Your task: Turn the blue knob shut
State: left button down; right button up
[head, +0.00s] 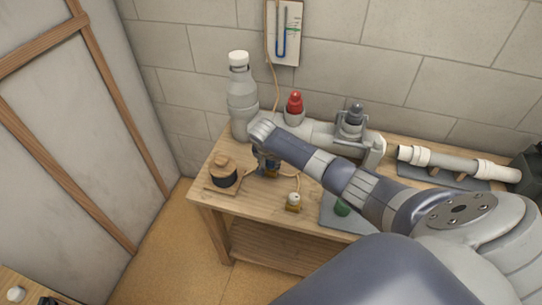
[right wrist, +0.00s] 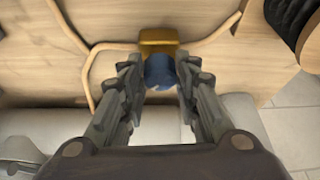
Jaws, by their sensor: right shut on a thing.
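The blue knob (right wrist: 160,75) sits on a brass-yellow valve body (right wrist: 158,40) on the wooden bench. My right gripper (head: 266,165) reaches down over it in the head view, hiding most of the knob. In the right wrist view the two fingers (right wrist: 159,68) lie on either side of the knob and are shut on it. The knob's exact angle cannot be told. My left gripper is not in view.
Close by are a spool (head: 224,172), a brass valve with a pale knob (head: 293,202) and a green knob (head: 342,208). Behind stand a grey bottle (head: 241,103), a red knob (head: 295,103) and a dark knob (head: 355,114). A white pipe (head: 450,163) lies right.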

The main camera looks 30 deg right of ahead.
jog(key=shift+a+m+g, duration=0.15)
jog(key=shift+m+g, duration=0.15)
jog(key=shift+m, duration=0.7)
jog(key=m+g+h, duration=0.1)
jog(key=m, duration=0.1)
jog(key=shift+w+f+m, duration=0.1)
jog(key=shift+w+m, duration=0.05)
jog(key=shift+m, duration=0.25)
jog(key=m+g+b, duration=0.1)
jog(key=m, duration=0.2)
jog(key=shift+w+m+g+b, duration=0.1)
jog(key=shift+m+g+b, duration=0.4)
jog(key=shift+m+b, duration=0.4)
jog(key=shift+m, duration=0.3)
jog(key=o, duration=1.1)
jog(key=shift+c, duration=0.2)
